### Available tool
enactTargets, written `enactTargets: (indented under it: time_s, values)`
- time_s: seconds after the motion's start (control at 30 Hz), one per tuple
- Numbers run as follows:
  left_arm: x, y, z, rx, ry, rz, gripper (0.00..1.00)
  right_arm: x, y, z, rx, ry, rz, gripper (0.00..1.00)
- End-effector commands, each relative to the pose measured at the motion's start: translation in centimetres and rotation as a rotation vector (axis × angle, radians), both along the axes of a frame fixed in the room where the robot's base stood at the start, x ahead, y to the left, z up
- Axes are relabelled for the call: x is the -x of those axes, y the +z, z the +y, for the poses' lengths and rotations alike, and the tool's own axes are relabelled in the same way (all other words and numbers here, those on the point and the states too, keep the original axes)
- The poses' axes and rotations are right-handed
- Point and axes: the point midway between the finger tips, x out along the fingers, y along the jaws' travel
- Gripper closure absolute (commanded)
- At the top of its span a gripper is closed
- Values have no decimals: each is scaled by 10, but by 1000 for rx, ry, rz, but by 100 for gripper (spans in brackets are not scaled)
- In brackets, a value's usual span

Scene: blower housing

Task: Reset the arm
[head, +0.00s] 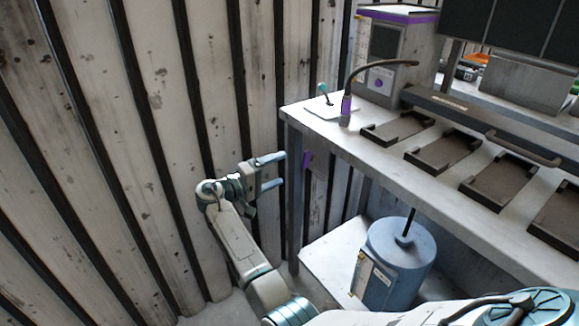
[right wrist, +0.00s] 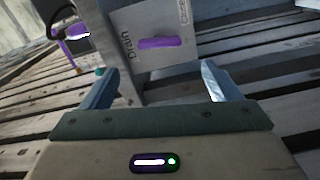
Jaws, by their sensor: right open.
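My right gripper (head: 283,168) is in the middle of the head view, left of the bench's front leg, with its two blue fingers apart and nothing between them. It points to the right, toward the bench end. In the right wrist view, the same gripper (right wrist: 160,78) shows its fingers spread with no object held. Beyond them is a grey panel (right wrist: 125,20) marked "Drain" with a purple patch. The fingers look apart from the panel, though the distance is hard to tell. My left gripper is not in view.
The metal bench (head: 319,125) carries several dark trays (head: 443,151), a lever (head: 323,91) and a grey box (head: 393,60). A blue tank (head: 396,262) with a rod stands below on a low shelf (head: 325,262). A slatted wall (head: 110,130) stands at the left.

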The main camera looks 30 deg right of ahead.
Motion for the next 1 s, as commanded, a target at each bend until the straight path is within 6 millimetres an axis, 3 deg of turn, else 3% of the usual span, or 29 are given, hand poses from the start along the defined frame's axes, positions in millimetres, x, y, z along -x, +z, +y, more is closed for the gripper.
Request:
enactTargets:
  time_s: [0.2,0.73,0.87,1.0]
  values:
    - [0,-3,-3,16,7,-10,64,2,0,20,-1,0,0,16]
    - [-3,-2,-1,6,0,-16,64,3,-2,20,-4,1,0,16]
    - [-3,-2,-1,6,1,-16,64,16,-31,10,-65,19,8,16]
    - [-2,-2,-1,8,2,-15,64,54,-98,-9,-229,70,11,16]
